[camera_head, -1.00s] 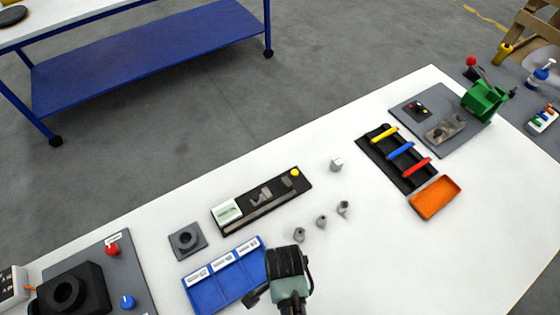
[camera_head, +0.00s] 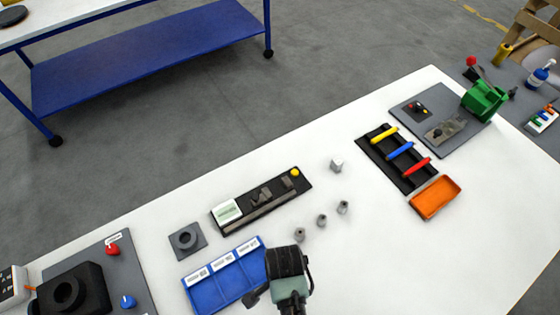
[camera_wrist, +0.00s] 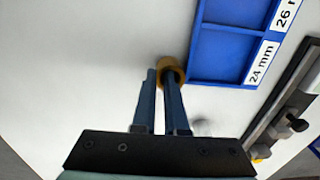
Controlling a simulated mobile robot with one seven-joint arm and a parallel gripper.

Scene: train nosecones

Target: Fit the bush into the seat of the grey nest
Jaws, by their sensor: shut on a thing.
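The bush is a small brass-coloured ring (camera_wrist: 172,63) at the fingertips of my gripper (camera_wrist: 165,80) in the wrist view. The fingers are shut on it, and it is beside a corner of the blue tray. Whether it touches the table I cannot tell. The grey nest (camera_head: 187,240) is a square block with a round dark-centred seat, lying on the white table left of my gripper in the head view. The nest is not in the wrist view. In the head view my wrist hides the fingertips and the bush.
The blue tray (camera_head: 213,298) with labelled compartments lies between nest and gripper. Small grey parts (camera_head: 321,221) stand right of my gripper. A black ring fixture (camera_head: 72,292) stands at left, an orange tray (camera_head: 434,198) at right.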

